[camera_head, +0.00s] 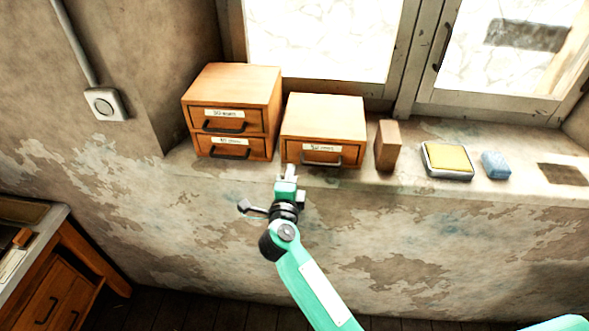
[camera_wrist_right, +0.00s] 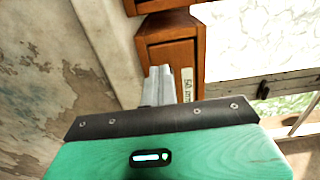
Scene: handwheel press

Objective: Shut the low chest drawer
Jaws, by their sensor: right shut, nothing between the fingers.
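The low chest (camera_head: 322,115) is an orange-brown wooden box on the window sill. It has a single drawer (camera_head: 292,152) with a white label and a grey bar handle. How far that drawer stands out is hard to tell from here. My right gripper (camera_head: 289,170) is shut and empty, its fingertips at the left end of the drawer front. In the right wrist view the shut fingers (camera_wrist_right: 166,84) overlap the chest front (camera_wrist_right: 168,55), beside its label; contact cannot be made out. My left gripper is not in view.
A taller two-drawer chest (camera_head: 232,85) stands close on the left. On the right are an upright wooden block (camera_head: 387,146), a tray with a yellow pad (camera_head: 447,158) and a blue block (camera_head: 496,165). The window frame (camera_head: 335,88) rises behind. A cabinet (camera_head: 55,290) stands lower left.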

